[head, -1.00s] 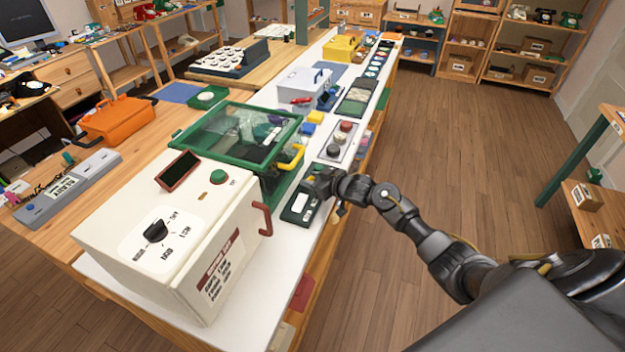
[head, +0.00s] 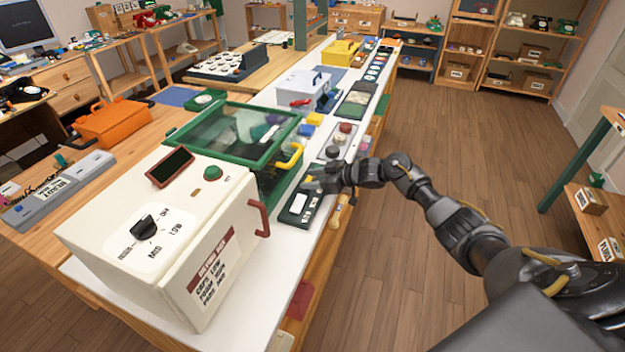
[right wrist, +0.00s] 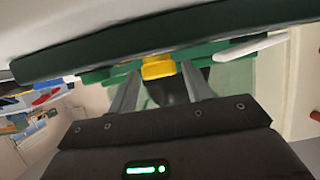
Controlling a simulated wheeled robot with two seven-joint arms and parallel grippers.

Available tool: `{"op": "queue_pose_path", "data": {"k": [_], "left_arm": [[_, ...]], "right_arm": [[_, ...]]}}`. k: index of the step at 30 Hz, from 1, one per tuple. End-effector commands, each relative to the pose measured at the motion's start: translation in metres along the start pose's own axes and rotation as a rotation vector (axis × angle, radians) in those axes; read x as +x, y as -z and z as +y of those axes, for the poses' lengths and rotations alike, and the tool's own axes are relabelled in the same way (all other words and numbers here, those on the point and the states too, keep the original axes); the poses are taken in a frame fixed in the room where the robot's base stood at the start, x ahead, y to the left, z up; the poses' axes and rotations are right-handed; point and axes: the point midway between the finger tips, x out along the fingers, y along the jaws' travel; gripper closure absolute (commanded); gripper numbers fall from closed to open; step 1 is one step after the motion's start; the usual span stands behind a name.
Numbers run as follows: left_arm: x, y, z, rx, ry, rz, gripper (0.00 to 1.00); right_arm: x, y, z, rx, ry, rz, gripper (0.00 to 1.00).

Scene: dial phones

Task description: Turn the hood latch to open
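The green-framed clear hood (head: 232,133) stands closed behind the cream machine in the head view. A yellow handle (head: 291,158) shows on its right side. My right gripper (head: 312,186) is low beside the hood's right side, over the white counter's edge. In the right wrist view, a yellow piece (right wrist: 158,67), likely the latch, sits on a green bar (right wrist: 90,50) just ahead of the fingertips. My right fingers (right wrist: 160,85) are apart, with the yellow piece between their tips; no contact is clear. My left gripper is out of view.
The cream machine (head: 160,235) with a dial and red handle stands in front of the hood. A dark green device (head: 299,205) lies under my right gripper. A panel with round knobs (head: 338,146) lies beyond.

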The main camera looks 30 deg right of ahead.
Motion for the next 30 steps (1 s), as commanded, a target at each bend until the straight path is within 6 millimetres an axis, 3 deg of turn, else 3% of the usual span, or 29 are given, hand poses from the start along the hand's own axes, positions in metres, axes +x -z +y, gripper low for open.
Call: {"op": "queue_pose_path", "data": {"k": [13, 24, 30], "left_arm": [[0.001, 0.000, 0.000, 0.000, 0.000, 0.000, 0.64], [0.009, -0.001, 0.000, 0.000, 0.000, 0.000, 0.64], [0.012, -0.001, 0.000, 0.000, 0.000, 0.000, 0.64]], "right_arm": [[-0.007, -0.001, 0.000, -0.001, -0.002, 0.000, 0.42], [-0.076, -0.002, 0.001, -0.002, -0.002, -0.001, 0.42], [-0.101, -0.002, 0.000, -0.001, -0.001, -0.001, 0.42]]}}
